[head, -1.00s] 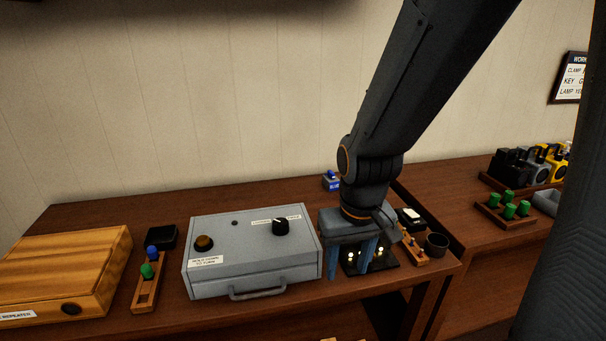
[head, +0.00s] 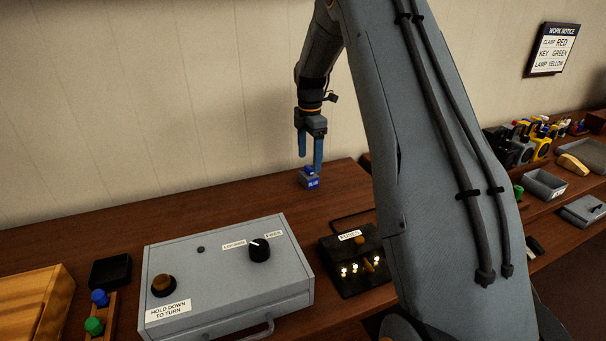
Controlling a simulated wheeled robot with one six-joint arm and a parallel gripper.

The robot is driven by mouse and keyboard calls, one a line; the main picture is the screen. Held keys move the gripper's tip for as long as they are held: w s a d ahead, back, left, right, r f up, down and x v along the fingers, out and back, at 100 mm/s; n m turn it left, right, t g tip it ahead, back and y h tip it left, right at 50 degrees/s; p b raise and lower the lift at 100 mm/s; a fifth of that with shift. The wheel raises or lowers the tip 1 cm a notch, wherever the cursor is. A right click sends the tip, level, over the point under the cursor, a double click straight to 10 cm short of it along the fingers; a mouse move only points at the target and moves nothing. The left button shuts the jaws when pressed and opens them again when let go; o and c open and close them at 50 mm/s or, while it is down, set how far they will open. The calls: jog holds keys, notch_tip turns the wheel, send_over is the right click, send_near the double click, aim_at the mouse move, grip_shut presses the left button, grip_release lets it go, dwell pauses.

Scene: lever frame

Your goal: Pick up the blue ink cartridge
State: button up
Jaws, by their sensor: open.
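The blue ink cartridge (head: 310,180) is a small blue block with a pale label and a raised top, standing on the wooden table (head: 210,205) near the wall. My gripper (head: 310,165) points down at it from above, with its two blue fingers apart. One finger shows at the left of the cartridge's top and the other at its right, in front of part of it. I cannot tell whether the fingers touch it. The gripper holds nothing that I can see.
A grey box with knobs (head: 230,275) stands in front, left of a black fuse panel (head: 355,265). A rack with blue and green pegs (head: 97,318), a black tray (head: 111,271) and a wooden box (head: 35,305) are at left. Table left of the cartridge is clear.

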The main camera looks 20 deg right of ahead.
aim_at(309, 167)
jog(key=shift+w+d+f+n, duration=0.2)
jog(key=shift+w+d+n, duration=0.1)
jog(key=shift+w+d, duration=0.15)
jog(key=shift+w+f, duration=0.2)
jog(key=shift+f, duration=0.05)
jog(key=shift+a+f+p, duration=0.25)
jog(key=shift+f+p, duration=0.4)
jog(key=shift+f, duration=0.5)
jog(key=shift+f+p, duration=1.15)
jog(key=shift+f, duration=1.25)
jog(key=c, duration=1.1)
